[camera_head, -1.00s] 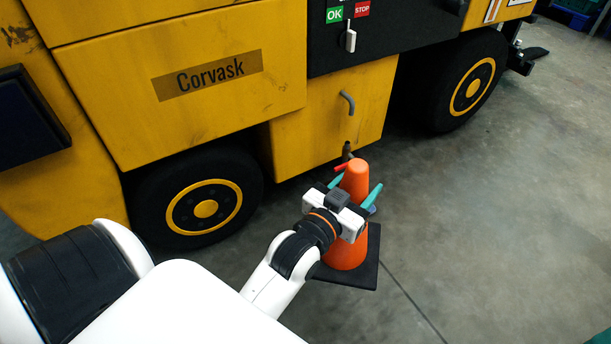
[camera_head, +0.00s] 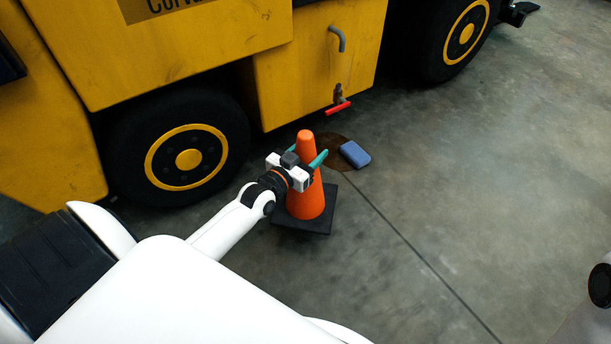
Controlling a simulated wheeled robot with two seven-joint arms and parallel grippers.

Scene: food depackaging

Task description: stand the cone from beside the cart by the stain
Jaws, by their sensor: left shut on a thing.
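The orange cone (camera_head: 305,200) with its square black base stands upright in front of the yellow cart (camera_head: 180,50). My left gripper (camera_head: 303,170) is shut around the cone's upper body, its teal fingers on either side. Whether the base touches the floor or hangs just above it, I cannot tell. The dark brown stain (camera_head: 334,158) lies on the floor just behind the cone, below the cart's tap, partly hidden by the cone and gripper. My right gripper is not in view.
A blue block, perhaps a sponge (camera_head: 355,154), lies at the stain's right edge. A tap with a red handle (camera_head: 339,108) sticks out from the cart above the stain. The cart's black wheel (camera_head: 188,160) is to the left. Open concrete floor (camera_head: 480,200) lies to the right.

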